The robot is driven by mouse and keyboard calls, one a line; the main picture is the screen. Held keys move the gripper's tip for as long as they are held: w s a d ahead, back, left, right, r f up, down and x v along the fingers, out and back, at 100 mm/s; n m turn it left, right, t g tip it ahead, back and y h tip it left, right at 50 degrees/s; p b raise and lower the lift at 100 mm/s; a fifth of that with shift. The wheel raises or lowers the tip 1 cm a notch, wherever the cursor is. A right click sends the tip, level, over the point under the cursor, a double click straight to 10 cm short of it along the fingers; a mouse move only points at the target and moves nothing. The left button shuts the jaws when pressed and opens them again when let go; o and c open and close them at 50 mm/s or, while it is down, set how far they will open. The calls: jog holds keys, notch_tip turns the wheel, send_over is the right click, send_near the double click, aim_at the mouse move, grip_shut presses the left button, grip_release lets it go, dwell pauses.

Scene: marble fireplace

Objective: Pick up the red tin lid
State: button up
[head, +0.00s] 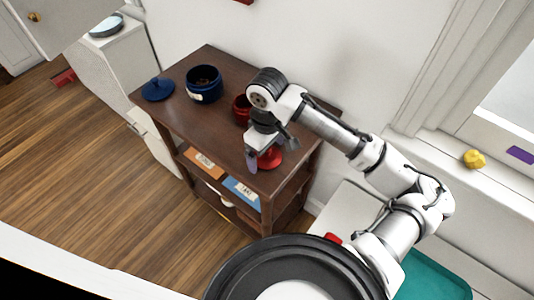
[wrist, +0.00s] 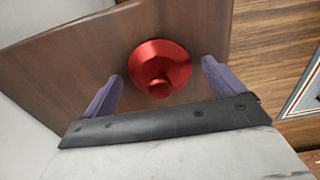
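The red tin lid (wrist: 160,62) lies on the brown wooden shelf unit's top (wrist: 60,65), its round knob facing up toward the wrist camera. In the head view the red lid (head: 270,157) shows near the front right corner of the top, partly hidden behind my gripper. My gripper (wrist: 160,88) is open, with its two purple fingers apart on either side of the lid's knob in the wrist view. The fingers appear to be above the lid and nothing is between them in their grip. I cannot tell the exact height.
A red tin (head: 241,108) stands just behind my gripper. A dark blue tin (head: 204,84) and a blue lid (head: 158,89) are farther left on the top. Labelled orange (head: 205,163) and blue (head: 241,190) items sit on the shelf below. The wall is close behind.

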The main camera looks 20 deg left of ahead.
jog(key=c, duration=1)
jog(key=shift+r, duration=0.15)
